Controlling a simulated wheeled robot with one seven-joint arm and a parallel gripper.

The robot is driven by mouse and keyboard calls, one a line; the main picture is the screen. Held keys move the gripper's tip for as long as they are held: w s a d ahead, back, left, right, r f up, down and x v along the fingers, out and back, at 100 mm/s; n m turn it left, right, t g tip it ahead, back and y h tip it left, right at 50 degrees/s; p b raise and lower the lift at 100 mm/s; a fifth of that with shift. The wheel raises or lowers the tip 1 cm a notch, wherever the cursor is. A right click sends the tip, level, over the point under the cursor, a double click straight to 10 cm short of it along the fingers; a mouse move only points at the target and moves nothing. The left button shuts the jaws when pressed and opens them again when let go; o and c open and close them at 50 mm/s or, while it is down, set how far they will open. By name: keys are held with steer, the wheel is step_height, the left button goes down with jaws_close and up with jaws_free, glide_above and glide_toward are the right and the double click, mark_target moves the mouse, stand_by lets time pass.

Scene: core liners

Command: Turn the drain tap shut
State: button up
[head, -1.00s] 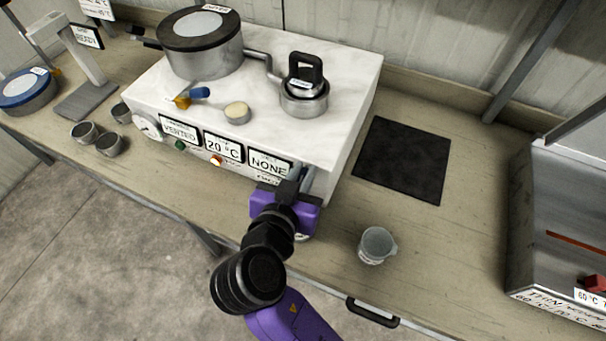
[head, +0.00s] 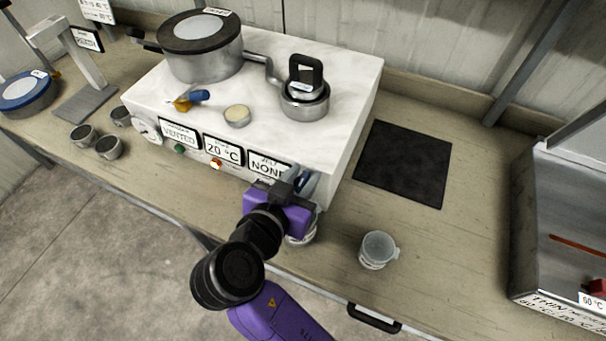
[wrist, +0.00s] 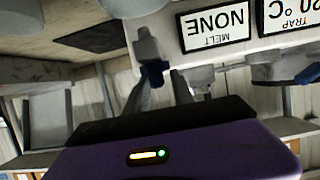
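A pale jar (head: 301,237) stands under the tap, partly hidden by my gripper.
The white box (head: 345,120) carries a lidded pot (head: 200,62), a brass valve with a blue lever (head: 190,100) and a small black-handled vessel (head: 304,95). A clear cup (head: 378,249) stands right of my gripper. A black mat (head: 404,162) lies bare behind it. A metal bath (head: 560,240) is far right.

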mark_target(299, 186)
steer(key=shift+s+f, duration=0.15)
steer(key=shift+f, duration=0.1)
steer(key=b+v, duration=0.1)
steer(key=v, duration=0.6)
steer(key=shift+s, duration=0.35)
steer(key=shift+r, duration=0.1)
steer(key=w+a+n+t+y, duration=0.1)
steer(key=a+n+t+y, duration=0.1)
steer(key=a+n+y, duration=0.65)
steer(key=s+d+f+m+h, duration=0.2)
steer(key=s+d, duration=1)
steer(key=d, duration=0.4)
steer(key=s+d+f+m+h, duration=0.1)
steer(key=s+d+f+m, duration=0.1)
steer(key=s+d, duration=1.1)
steer(key=d, duration=0.4)
steer(key=shift+s+d+f+h+b, duration=0.25)
steer(key=shift+s+h+b, duration=0.05)
steer(key=shift+h, duration=0.05)
